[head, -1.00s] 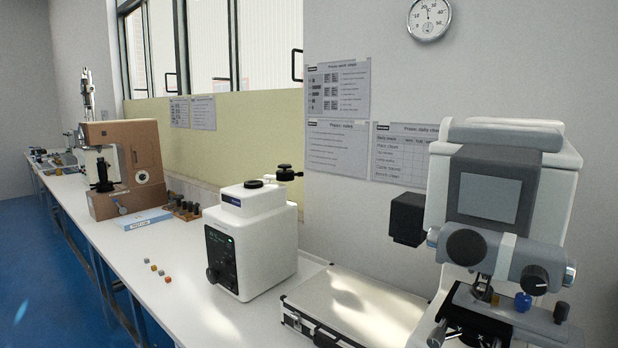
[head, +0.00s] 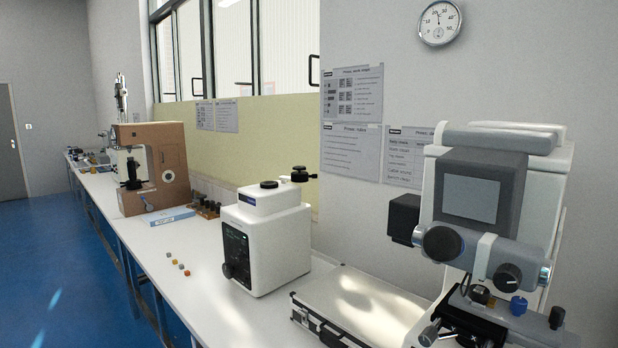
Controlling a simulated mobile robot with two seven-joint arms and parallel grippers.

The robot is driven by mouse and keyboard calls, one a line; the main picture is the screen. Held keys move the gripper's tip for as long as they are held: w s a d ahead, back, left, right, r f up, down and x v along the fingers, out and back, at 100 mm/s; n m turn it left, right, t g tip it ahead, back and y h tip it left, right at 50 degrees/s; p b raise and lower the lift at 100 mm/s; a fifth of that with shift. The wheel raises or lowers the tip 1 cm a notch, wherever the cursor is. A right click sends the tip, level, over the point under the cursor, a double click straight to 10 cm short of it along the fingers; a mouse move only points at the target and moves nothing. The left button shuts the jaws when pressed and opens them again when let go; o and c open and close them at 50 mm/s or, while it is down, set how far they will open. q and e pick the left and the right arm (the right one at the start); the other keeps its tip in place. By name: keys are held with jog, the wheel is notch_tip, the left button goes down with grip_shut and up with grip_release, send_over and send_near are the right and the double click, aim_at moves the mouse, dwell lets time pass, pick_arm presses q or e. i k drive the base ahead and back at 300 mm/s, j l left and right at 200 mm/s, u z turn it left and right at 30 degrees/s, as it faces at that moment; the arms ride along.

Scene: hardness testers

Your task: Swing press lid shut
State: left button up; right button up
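A white press (head: 278,250) with a dark front panel stands on the white bench in the middle of the head view. Its white top (head: 268,200) carries a black round knob (head: 269,184). Another black knob (head: 299,174) sticks up behind it on the right. The top looks closed down on the body, but I cannot tell for sure whether this part is the lid. Neither of my grippers is in view.
A grey hardness tester (head: 490,200) stands at the right, beside a flat case (head: 362,308). Blue floor (head: 60,270) is open at the left.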

aim_at(304, 176)
jog(key=i+j, duration=0.15)
jog(key=j, duration=0.35)
jog(key=i+j+z, duration=0.1)
jog(key=j, duration=0.4)
jog(key=i+j+z, duration=0.1)
jog(key=j, duration=0.4)
jog(key=i+j, duration=0.15)
jog(key=j, duration=0.4)
jog(key=i+j+z, duration=0.1)
jog(key=j, duration=0.4)
jog(key=i+j, duration=0.1)
jog(key=j, duration=0.45)
jog(key=z, duration=0.05)
